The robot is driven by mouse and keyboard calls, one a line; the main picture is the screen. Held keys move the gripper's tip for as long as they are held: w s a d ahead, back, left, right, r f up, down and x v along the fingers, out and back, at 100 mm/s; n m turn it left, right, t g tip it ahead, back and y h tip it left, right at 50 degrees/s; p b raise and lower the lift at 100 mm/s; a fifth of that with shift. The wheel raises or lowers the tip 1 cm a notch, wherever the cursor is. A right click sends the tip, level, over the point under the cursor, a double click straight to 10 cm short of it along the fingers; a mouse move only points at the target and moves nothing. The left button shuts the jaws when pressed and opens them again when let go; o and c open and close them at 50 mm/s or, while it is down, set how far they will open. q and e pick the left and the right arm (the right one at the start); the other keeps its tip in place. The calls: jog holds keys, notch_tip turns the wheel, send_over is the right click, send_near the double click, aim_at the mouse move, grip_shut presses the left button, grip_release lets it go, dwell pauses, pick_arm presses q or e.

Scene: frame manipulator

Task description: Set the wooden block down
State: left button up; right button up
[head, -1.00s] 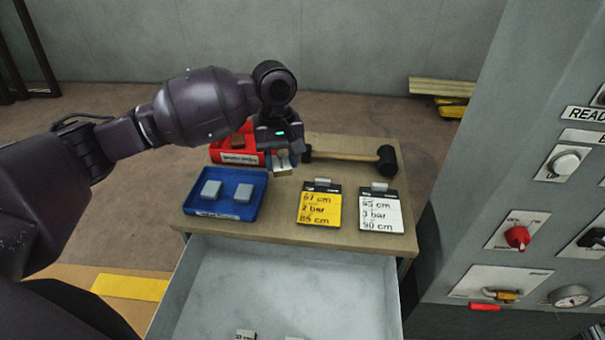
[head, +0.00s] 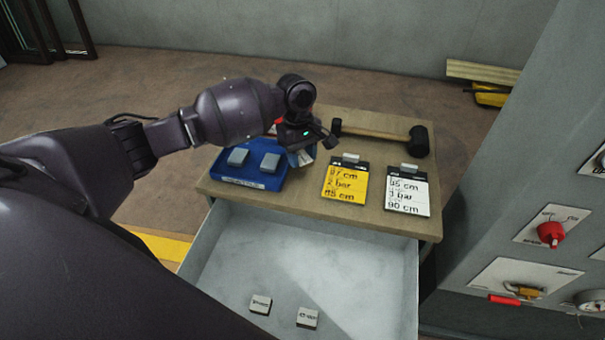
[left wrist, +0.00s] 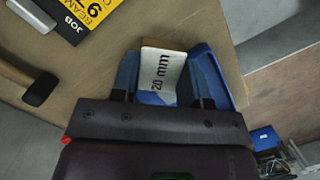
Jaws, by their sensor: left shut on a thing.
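My left gripper (head: 302,155) is shut on the wooden block (left wrist: 165,75), whose pale face reads "20 mm" in the left wrist view. In the head view the gripper is at the right edge of the blue tray (head: 250,184), and the block is mostly hidden under it. I cannot tell whether the block touches the tabletop (head: 385,222). In the left wrist view the block is between the two fingers, with blue close beside it. My right gripper is not in view.
Two grey blocks sit in the blue tray. A yellow card (head: 345,184), a white card (head: 408,192) and a hammer (head: 418,140) lie to the right. A red container (head: 272,129) is mostly hidden behind my arm. The open drawer (head: 290,250) in front holds two small labelled blocks.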

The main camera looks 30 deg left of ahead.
aim_at(303, 182)
pick_arm(q)
jog(key=shift+f, duration=1.4)
notch_tip(303, 182, down, 4)
jog(key=shift+r+b, duration=0.1)
jog(key=shift+b, duration=0.45)
jog(key=o, duration=0.6)
jog(key=shift+o, duration=0.2)
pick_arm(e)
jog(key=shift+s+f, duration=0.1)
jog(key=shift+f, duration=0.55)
